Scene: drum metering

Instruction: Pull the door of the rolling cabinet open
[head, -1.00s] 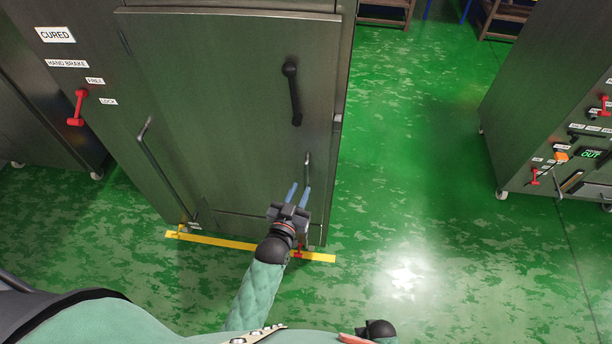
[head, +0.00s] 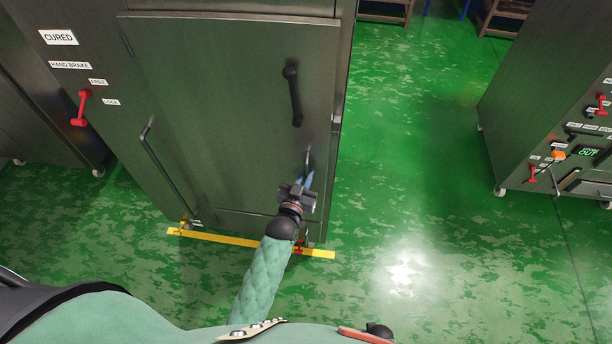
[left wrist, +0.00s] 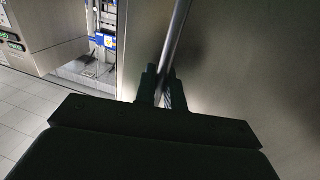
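The rolling cabinet (head: 70,15) is dark grey metal and stands at the left and centre of the head view. Its large front door (head: 220,110) looks shut. A slim upright steel handle (head: 308,155) is low on the door's right side; its lower part is hidden by my gripper. My left gripper (head: 305,178) is at this handle, with its blue fingers close together. In the left wrist view the handle's bar (left wrist: 178,35) runs down between the two fingers (left wrist: 161,88), which look closed on it. My right gripper is not in view.
A black handle (head: 293,95) sits higher on the door, and a long steel bar (head: 165,165) is at left. A red hand brake lever (head: 81,108) is on the cabinet. Yellow tape (head: 220,238) marks the floor. Another cabinet (head: 540,110) stands right; green floor between is clear.

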